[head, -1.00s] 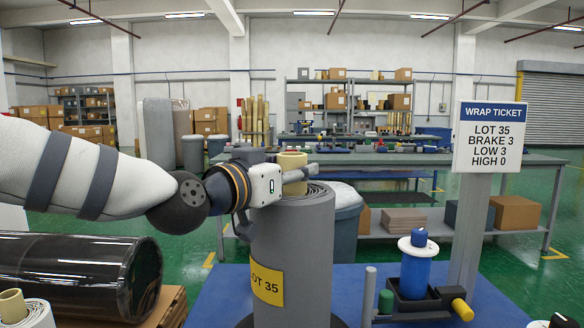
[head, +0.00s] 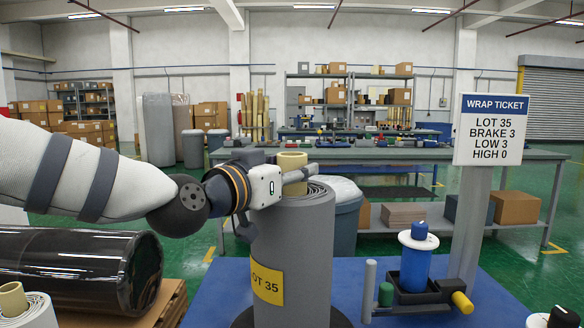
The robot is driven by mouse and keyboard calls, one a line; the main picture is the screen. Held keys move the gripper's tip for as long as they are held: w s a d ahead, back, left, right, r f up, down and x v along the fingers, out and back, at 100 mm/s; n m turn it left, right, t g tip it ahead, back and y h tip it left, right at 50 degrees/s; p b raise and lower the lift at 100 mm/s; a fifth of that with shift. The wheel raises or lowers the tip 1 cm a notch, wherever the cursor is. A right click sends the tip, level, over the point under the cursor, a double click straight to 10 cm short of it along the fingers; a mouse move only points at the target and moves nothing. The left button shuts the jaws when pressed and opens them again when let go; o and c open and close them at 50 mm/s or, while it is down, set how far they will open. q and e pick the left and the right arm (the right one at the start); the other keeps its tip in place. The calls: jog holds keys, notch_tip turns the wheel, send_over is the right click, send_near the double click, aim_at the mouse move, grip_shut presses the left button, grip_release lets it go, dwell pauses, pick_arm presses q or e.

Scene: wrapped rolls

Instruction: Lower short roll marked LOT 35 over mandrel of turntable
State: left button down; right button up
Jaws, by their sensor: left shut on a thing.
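The short grey roll marked LOT 35 (head: 292,235) stands upright in the middle of the head view, with a yellow label low on its side and a tan core (head: 292,160) sticking out of its top. My left gripper (head: 298,175) is at the roll's top by the core, shut on the roll; the far finger is partly hidden. A dark disc of the turntable (head: 343,318) shows around the roll's foot. The mandrel is hidden, and I cannot tell how much gap is under the roll. My right gripper is out of view.
A WRAP TICKET sign (head: 493,130) on a post stands right of the roll. A blue spool device (head: 416,268) with a grey upright rod (head: 369,290) stands on the blue base (head: 220,290). A black wrapped roll (head: 75,270) lies at left; a workbench (head: 460,155) is behind.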

pick_arm(q)
jog(key=shift+f, duration=0.75)
dwell(0.4)
jog(key=c, duration=0.9)
grip_release()
jog(key=shift+o, duration=0.2)
jog(key=shift+f, duration=0.15)
jog(key=v, duration=1.2)
